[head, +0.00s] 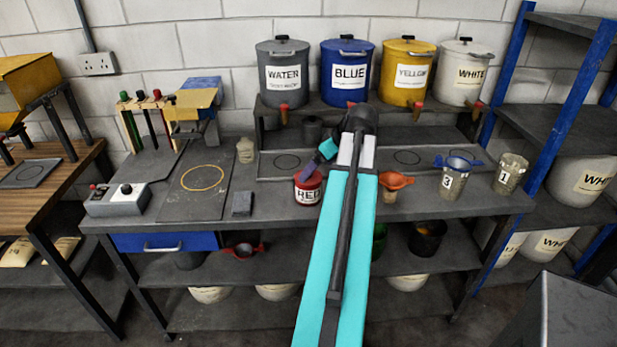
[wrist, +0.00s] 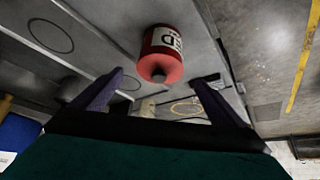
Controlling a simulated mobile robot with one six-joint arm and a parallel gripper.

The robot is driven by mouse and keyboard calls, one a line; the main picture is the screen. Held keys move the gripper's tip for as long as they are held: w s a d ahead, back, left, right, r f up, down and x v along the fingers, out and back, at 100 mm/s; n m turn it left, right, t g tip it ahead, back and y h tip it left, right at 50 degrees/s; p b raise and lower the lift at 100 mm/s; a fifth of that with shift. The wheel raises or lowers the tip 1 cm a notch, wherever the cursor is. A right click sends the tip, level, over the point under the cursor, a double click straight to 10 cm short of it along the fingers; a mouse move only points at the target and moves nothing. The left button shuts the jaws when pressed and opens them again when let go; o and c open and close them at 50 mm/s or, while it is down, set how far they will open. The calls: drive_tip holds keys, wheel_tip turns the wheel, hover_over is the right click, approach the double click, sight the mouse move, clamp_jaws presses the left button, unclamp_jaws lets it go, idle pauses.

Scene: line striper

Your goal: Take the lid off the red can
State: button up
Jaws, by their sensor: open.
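The red can (head: 307,190) with a white RED label stands on the bench, left of my arm. In the wrist view the can (wrist: 162,40) appears upside down, its red lid (wrist: 166,66) on it and a small round knob (wrist: 158,76) at the lid's middle. My gripper (wrist: 158,88) is open and empty, its two purple fingers spread to either side of the knob in the picture. In the head view one finger of my gripper (head: 318,163) shows just above the can. The other finger is hidden behind my arm. I see no contact with the lid.
An orange funnel (head: 395,181) stands right of my arm, with cups marked 3 (head: 452,184) and 1 (head: 510,174) further right. A dark block (head: 242,203) lies left of the can. A raised shelf (head: 270,135) with large paint pots is behind.

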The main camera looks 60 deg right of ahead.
sight(312, 178)
drive_tip(key=shift+w+d+f+p, duration=0.15)
drive_tip(key=shift+w+f+p, duration=0.5)
drive_tip(key=shift+w, duration=0.1)
drive_tip(key=shift+p+x, duration=0.3)
drive_tip(key=shift+x, duration=1.05)
drive_tip(key=shift+s, duration=0.1)
drive_tip(key=c, duration=1.1)
drive_tip(key=shift+r, duration=0.15)
drive_tip(key=shift+r+b, duration=0.95)
drive_tip(key=shift+r, duration=0.7)
drive_tip(key=s+a+r+b, duration=0.1)
drive_tip(key=s+b, duration=0.3)
drive_tip(key=s, duration=1.1)
drive_tip(key=shift+s+a+r, duration=0.25)
drive_tip(key=shift+s+a, duration=0.15)
drive_tip(key=shift+a, duration=0.5)
